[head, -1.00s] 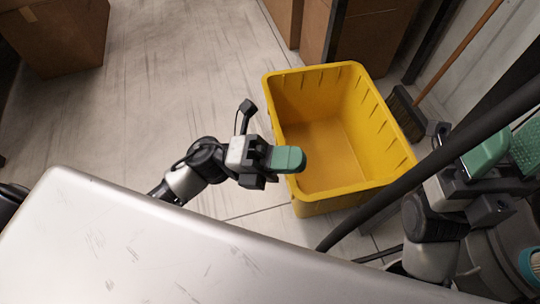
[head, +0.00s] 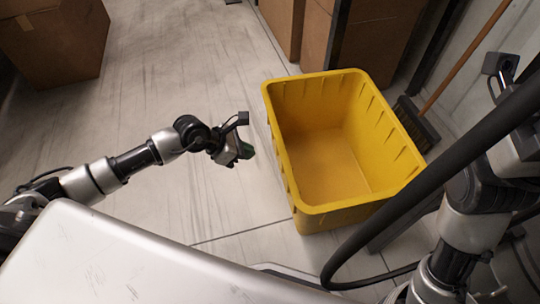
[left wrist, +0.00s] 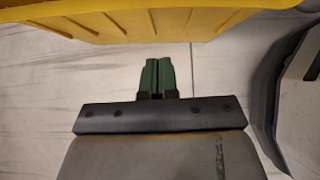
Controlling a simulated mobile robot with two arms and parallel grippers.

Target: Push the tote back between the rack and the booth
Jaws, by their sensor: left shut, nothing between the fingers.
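The yellow tote (head: 300,195) stands upright and empty on the floor, right of centre in the head view. Its side wall (left wrist: 180,22) crosses the top of the left wrist view. My left gripper (head: 245,152) is just left of the tote's left wall, with green fingers shut on nothing. The fingers (left wrist: 158,75) are together in the left wrist view, with a strip of floor between them and the tote. My right arm is at the right edge of the head view; its fingers are not visible. I cannot single out the booth.
A broom (head: 418,125) leans right of the tote near the wall. A thick black hose (head: 440,180) crosses in front at right. Another box (head: 55,40) stands at far left; floor between is clear.

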